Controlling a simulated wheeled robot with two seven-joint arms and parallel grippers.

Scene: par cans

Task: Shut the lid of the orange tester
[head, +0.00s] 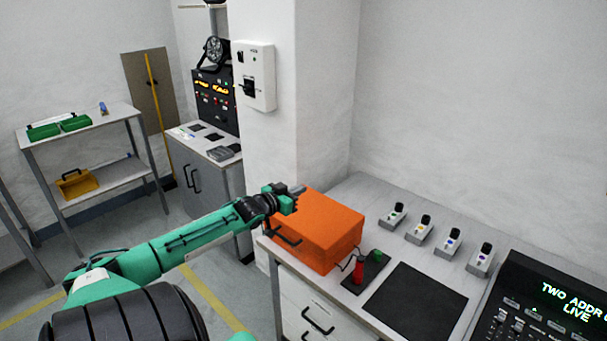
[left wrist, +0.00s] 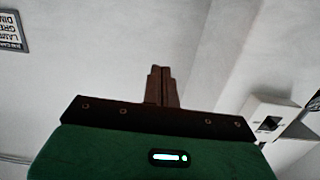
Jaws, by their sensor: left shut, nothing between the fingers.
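The orange tester (head: 325,225) is a box on the left part of the grey bench. Its top is flat and level, so the lid appears down. A dark handle shows on its front left side. My left gripper (head: 298,190) is at the back left corner of the tester's top, its fingers shut and empty. I cannot tell whether it touches the lid. In the left wrist view the shut fingers (left wrist: 161,85) point at a bare wall, and the tester does not show. My right gripper is not in view.
A small red and green device (head: 368,268) with a cable stands right of the tester, beside a black mat (head: 415,300). Several small grey units line the back of the bench. A console (head: 545,305) is at the right. A white pillar (head: 270,130) rises behind the gripper.

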